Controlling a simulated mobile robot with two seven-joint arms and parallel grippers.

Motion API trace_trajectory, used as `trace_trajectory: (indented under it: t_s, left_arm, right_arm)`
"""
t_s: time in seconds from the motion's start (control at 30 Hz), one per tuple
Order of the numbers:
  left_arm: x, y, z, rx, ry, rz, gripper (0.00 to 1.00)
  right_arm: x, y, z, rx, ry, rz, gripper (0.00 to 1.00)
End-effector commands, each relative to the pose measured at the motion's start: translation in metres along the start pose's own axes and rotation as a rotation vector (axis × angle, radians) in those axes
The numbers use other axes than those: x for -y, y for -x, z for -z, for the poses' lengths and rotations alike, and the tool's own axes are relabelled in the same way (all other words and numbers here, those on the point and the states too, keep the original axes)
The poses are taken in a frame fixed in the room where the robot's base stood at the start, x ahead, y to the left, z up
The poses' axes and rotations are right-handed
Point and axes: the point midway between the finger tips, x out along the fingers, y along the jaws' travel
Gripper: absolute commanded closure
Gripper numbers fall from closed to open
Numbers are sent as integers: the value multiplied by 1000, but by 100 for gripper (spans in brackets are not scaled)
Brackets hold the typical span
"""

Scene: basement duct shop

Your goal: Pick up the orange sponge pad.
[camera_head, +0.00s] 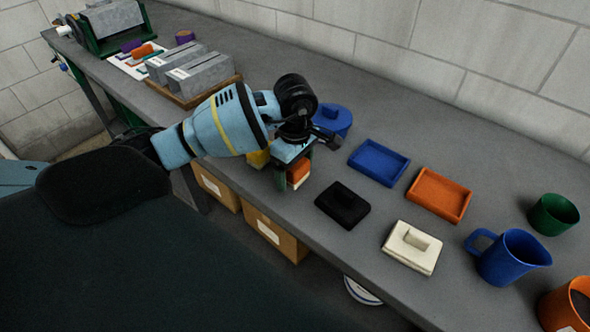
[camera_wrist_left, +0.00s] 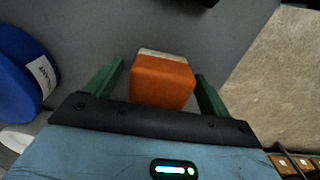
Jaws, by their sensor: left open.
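The orange sponge pad (camera_head: 299,171) is a small orange block with a pale layer, near the front edge of the grey bench. In the left wrist view the sponge pad (camera_wrist_left: 162,82) lies between the two green fingers, with a gap on each side. My left gripper (camera_head: 293,163) is open over it and partly hides it in the head view. The left gripper's fingers (camera_wrist_left: 159,72) also show in the wrist view, apart and not pressed on the pad. My right gripper is not in view.
A blue lidded pot (camera_head: 333,118) stands close behind the gripper, and a yellow thing (camera_head: 258,158) close to its left. To the right are a black block (camera_head: 343,205), a blue tray (camera_head: 378,162), an orange tray (camera_head: 439,194), a cream block (camera_head: 411,248) and a blue mug (camera_head: 508,257).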

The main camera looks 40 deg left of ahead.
Motion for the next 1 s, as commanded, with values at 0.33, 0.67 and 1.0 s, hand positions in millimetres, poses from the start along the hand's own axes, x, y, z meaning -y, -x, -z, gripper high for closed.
trace_trajectory:
  t_s: [0.33, 0.67, 1.0]
  left_arm:
    - [0, 0, 0, 1, 0, 0, 57]
    - [0, 1, 0, 1, 0, -1, 67]
    - [-1, 27, 0, 1, -1, -3, 67]
  right_arm:
    - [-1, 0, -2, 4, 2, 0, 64]
    - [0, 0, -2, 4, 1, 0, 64]
    - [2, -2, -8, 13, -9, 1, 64]
